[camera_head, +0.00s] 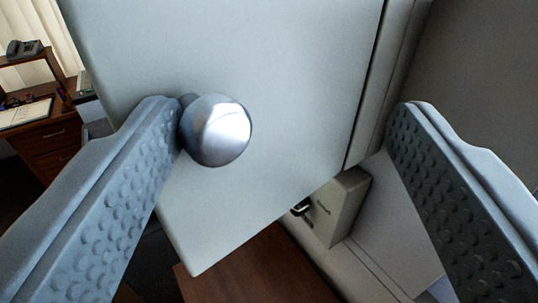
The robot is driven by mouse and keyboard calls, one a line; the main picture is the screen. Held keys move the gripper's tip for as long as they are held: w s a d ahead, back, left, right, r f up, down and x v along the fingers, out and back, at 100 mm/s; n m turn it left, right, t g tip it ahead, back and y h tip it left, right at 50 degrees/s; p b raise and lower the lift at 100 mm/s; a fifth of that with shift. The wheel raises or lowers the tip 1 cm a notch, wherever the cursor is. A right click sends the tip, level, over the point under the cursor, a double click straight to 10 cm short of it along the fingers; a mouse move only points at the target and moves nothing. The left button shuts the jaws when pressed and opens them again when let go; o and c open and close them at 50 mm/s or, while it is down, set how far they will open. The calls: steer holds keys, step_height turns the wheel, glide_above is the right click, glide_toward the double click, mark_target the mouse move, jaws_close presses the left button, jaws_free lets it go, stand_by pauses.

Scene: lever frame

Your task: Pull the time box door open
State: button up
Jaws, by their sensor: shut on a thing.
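The time box door (290,90) is a pale grey panel filling the upper middle of the view, tilted in the picture. A round shiny metal knob (217,130) stands out near its left edge. A dark gap runs along the door's right side, beside the box body (401,60). My gripper (278,115) has its fingers far apart and shut on the door. The left finger is right beside the knob and appears to touch it. The right finger is by the box's right side; its exact contact is unclear.
A wooden desk (45,140) with a telephone (24,48) is at the far left, by blinds. Below the door are a brown wooden surface (260,272) and a small pale box (340,205). A plain grey-brown surface (490,60) fills the upper right.

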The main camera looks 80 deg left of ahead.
steer(key=shift+w+d+f, duration=0.15)
steer(key=shift+w+f, duration=0.05)
steer(key=shift+w, duration=0.05)
steer(key=shift+c, duration=0.7)
steer(key=v, duration=1.7)
steer(key=shift+s, duration=0.35)
steer(key=shift+r, duration=0.15)
